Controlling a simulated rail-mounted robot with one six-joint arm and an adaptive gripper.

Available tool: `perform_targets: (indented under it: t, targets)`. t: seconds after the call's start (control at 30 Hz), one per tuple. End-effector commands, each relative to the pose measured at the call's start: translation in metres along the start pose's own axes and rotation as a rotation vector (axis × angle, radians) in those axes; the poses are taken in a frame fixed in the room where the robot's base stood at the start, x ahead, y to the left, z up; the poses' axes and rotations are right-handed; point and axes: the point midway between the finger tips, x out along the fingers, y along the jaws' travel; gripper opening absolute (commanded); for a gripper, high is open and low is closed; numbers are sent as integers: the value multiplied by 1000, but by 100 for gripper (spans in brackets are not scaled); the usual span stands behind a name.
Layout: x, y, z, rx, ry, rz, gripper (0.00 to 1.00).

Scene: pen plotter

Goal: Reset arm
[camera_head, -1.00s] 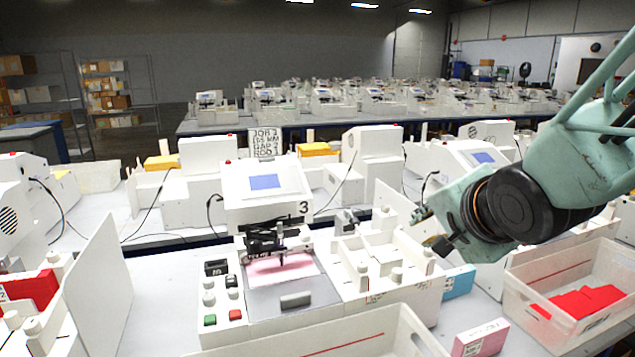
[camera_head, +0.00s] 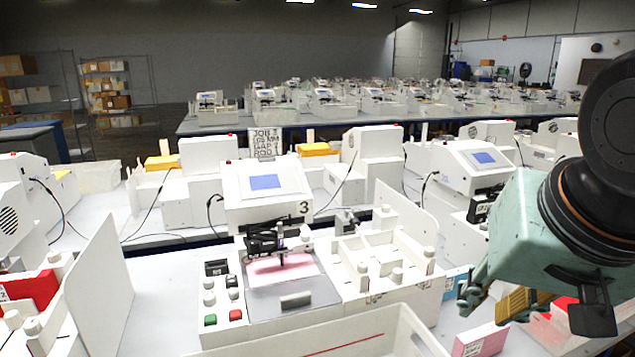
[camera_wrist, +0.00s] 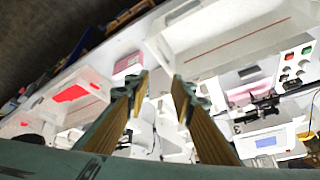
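My gripper (camera_wrist: 160,95) shows in the wrist view with its two fingers apart and nothing between them. In the head view my gripper (camera_head: 490,300) is at the lower right, in front of the red-lined bin and above the pink box, partly hidden by my wrist. The pen plotter marked 3 (camera_head: 262,200) stands in the middle, with a blue screen and a pink sheet (camera_head: 283,267) on its bed. A grey cylinder (camera_head: 296,300) lies at the front of the bed.
A white sorting tray (camera_head: 395,250) stands right of the plotter. A pink box (camera_head: 482,340) and a blue box (camera_head: 457,282) are near my gripper. A white bin (camera_head: 415,335) is at the front. Red items (camera_head: 30,290) lie at the left.

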Motion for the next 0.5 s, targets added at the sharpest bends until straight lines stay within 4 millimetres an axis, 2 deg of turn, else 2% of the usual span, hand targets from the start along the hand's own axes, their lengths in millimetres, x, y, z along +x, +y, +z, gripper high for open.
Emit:
perform_targets:
  t: [0.3, 0.5]
  targets:
    - [-44, 7, 72, -235, -135, -20, 22]
    - [-59, 8, 97, -323, -185, -40, 22]
